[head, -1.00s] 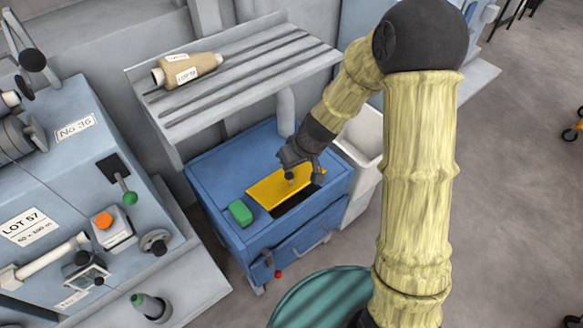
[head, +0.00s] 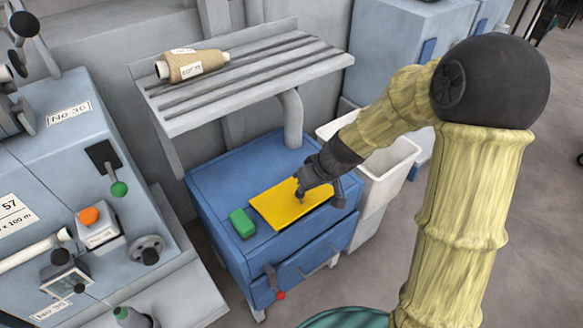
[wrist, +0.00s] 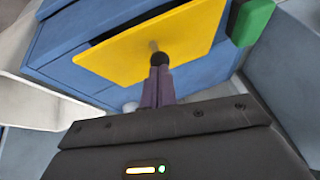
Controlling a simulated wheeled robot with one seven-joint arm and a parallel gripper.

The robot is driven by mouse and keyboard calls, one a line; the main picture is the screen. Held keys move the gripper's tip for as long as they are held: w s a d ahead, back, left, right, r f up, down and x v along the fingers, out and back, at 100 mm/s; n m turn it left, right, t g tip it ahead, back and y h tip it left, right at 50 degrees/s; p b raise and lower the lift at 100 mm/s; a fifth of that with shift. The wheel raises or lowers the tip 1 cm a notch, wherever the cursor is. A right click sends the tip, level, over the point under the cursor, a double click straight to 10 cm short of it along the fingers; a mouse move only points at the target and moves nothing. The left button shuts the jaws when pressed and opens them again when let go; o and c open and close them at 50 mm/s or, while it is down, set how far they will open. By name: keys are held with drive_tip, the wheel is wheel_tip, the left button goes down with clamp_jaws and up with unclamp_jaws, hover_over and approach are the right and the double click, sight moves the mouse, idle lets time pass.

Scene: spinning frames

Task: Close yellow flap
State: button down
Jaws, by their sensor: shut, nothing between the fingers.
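The yellow flap (head: 285,212) lies over the opening in the top of the blue cabinet (head: 215,185). It looks nearly flat in the head view. In the wrist view, the yellow flap (wrist: 190,35) has a dark strip of the opening along its upper edge, so it is not flush there. A short knob (wrist: 154,46) stands on the flap. My gripper (head: 300,197) is shut and empty, above the flap. In the wrist view, its fingertips (wrist: 160,60) are at the knob; I cannot tell whether they touch it.
A green block (head: 242,223) sits on the cabinet top beside the flap. A grey slatted shelf (head: 240,95) with a thread cone (head: 192,66) overhangs behind. A white bin (head: 385,165) stands right of the cabinet. A grey-blue machine (head: 75,150) is at the left.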

sight(303, 203)
drive_tip(key=shift+s+d+f+b, duration=0.35)
drive_tip(key=shift+f+b, duration=0.35)
drive_tip(key=shift+b, duration=0.2)
drive_tip(key=shift+s+d+f+b, duration=0.25)
drive_tip(key=shift+s+f+b, duration=0.1)
drive_tip(key=shift+f+b, duration=0.45)
drive_tip(key=shift+r, duration=0.15)
drive_tip(key=shift+d, duration=0.1)
drive_tip(key=shift+r+p, duration=0.4)
drive_tip(key=shift+r, duration=0.15)
drive_tip(key=r+p, duration=0.1)
drive_tip(key=r, duration=0.1)
drive_tip(key=r+p, duration=0.1)
drive_tip(key=shift+w+d+r+p, duration=0.2)
drive_tip(key=shift+d+r+p, duration=0.05)
drive_tip(key=shift+d+p, duration=0.05)
drive_tip(key=s+d+r+p, duration=0.1)
drive_tip(key=s+d+r, duration=0.3)
drive_tip(key=d+r, duration=0.2)
drive_tip(key=shift+s, duration=0.35)
drive_tip(key=shift+w+a, duration=0.1)
